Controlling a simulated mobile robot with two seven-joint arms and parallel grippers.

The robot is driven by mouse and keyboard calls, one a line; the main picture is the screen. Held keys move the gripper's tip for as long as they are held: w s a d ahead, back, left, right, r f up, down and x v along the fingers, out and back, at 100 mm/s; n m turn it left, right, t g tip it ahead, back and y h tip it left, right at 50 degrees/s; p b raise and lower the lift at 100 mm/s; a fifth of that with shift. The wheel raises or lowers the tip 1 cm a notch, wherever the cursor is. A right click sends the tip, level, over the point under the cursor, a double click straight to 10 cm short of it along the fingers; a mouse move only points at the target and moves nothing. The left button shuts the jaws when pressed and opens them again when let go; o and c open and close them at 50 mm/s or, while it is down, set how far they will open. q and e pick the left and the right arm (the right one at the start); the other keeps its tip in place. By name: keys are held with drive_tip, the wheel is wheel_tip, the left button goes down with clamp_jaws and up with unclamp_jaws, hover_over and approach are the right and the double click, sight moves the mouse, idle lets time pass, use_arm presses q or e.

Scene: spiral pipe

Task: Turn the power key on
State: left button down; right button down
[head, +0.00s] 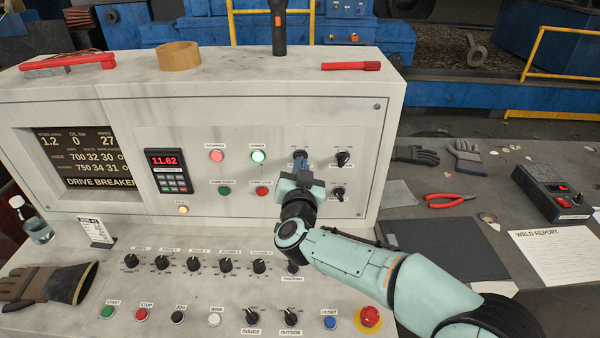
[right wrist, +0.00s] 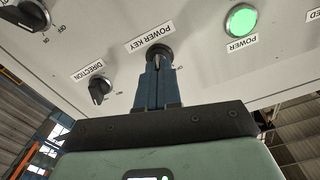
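My left gripper is not in view.
A red emergency button (head: 370,316) and a row of knobs lie on the lower desk. Gloves, red pliers (head: 450,201) and a control box (head: 555,190) lie right.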

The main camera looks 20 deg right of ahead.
drive_tip(key=shift+m+b, duration=0.55)
drive_tip(key=shift+m, duration=0.75)
drive_tip(key=c, duration=1.3)
unclamp_jaws()
drive_tip(key=b+v, duration=0.1)
drive_tip(key=v, duration=1.2)
drive_tip(key=shift+s, duration=0.2)
